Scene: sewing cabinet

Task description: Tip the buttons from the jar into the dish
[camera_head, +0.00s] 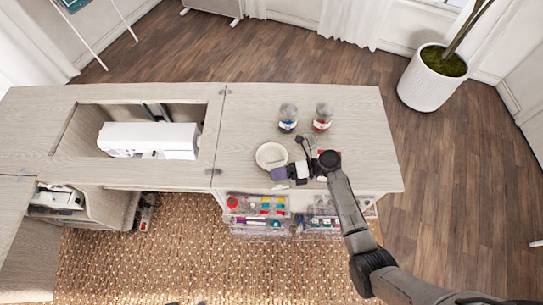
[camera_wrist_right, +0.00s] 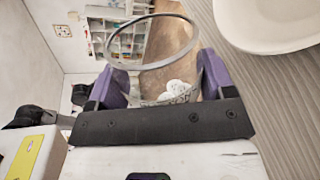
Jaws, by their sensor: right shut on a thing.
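The white dish (camera_head: 271,155) sits on the cabinet top; part of it also shows at the upper right of the wrist view (camera_wrist_right: 268,22), where its visible inside looks bare. My right gripper (camera_head: 279,174) is just in front of the dish, near the cabinet's front edge. The jar's round open rim faces up in the wrist view, beside the dish. I cannot make out its contents or exact tilt. My left gripper is not in view.
Two dark-lidded jars, the left (camera_head: 288,118) and the right (camera_head: 323,117), stand behind the dish. A white sewing machine (camera_head: 148,140) lies in the cabinet opening. Clear organizers (camera_head: 258,213) sit below the front edge. The back right top is clear.

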